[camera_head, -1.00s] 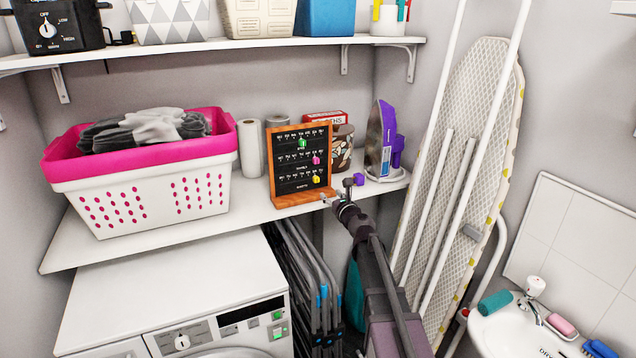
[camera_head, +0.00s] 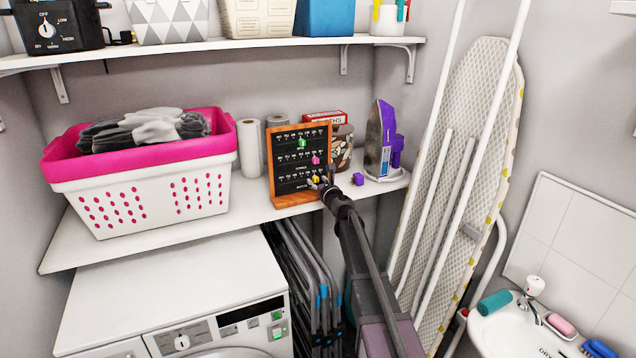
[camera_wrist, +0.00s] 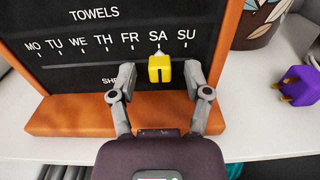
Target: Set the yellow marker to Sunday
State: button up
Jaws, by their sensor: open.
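The yellow marker (camera_wrist: 160,70) sits on the black face of the wood-framed day board (camera_wrist: 85,72), just under the SA label, one place left of SU. In the head view the board (camera_head: 290,202) stands upright on the shelf, with a green marker (camera_head: 302,143) and a pink marker (camera_head: 315,160) on higher rows. My gripper (camera_wrist: 160,80) is open in the wrist view, one finger on each side of the yellow marker, with visible gaps on both sides. In the head view my gripper (camera_head: 321,183) is at the board's lower right and largely covers the yellow marker (camera_head: 315,180).
A purple plug-like piece (camera_wrist: 298,88) lies on the white shelf right of the board. A patterned jar (camera_head: 342,150) and a purple iron (camera_head: 381,140) stand behind it. A pink-rimmed laundry basket (camera_head: 140,200) and paper rolls (camera_head: 249,150) are to the left.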

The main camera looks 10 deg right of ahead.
grip_shut()
jog(key=shift+w+d, duration=0.2)
jog(key=shift+d, duration=0.5)
jog(key=shift+w+d, duration=0.15)
jog(key=shift+d, duration=0.5)
grip_release()
jog(key=shift+s, duration=0.1)
jog(key=v, duration=1.2)
